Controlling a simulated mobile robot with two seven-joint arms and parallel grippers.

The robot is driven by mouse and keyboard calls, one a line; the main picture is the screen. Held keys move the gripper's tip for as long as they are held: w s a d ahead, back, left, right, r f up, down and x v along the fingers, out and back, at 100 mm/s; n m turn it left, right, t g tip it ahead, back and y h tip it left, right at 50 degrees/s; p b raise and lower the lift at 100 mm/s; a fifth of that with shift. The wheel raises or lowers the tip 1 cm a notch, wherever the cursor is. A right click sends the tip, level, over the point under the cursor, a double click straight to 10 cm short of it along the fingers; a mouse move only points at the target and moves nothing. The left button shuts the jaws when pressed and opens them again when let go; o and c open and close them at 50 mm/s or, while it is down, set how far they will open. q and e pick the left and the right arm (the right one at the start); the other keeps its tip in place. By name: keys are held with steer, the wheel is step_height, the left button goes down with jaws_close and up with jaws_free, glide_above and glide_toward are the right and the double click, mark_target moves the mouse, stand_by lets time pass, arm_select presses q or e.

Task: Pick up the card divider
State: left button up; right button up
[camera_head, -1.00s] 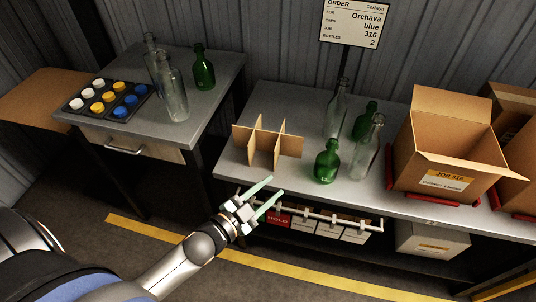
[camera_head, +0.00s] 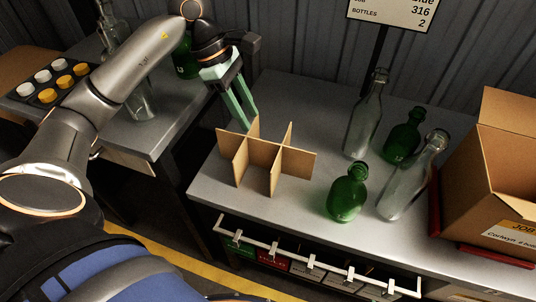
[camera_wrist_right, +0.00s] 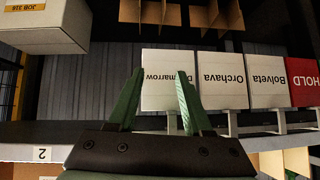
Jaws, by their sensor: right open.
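The card divider (camera_head: 264,154), brown crossed card panels, stands upright on the grey bench towards its left end. My left gripper (camera_head: 249,125) comes down from above at the divider's back left. Its two green fingers look parted, with the tips close to the top of a back panel. I cannot tell whether they touch it, and nothing shows held. My right gripper (camera_wrist_right: 160,73) shows only in the right wrist view, open and empty, facing labelled cartons.
Green bottles (camera_head: 347,193) and clear bottles (camera_head: 365,118) stand right of the divider. An open carton (camera_head: 503,190) sits further right. A rail (camera_head: 310,263) runs along the bench front. Labelled cartons (camera_wrist_right: 223,82) show in the right wrist view.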

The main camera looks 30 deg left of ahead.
arm_select(q)
steer(key=s+x, duration=0.1)
steer(key=x, duration=0.5)
steer(key=b, duration=0.1)
glide_above(269, 169)
steer(key=shift+w+a+f, duration=0.1)
steer(key=shift+f, duration=2.65)
jaws_close()
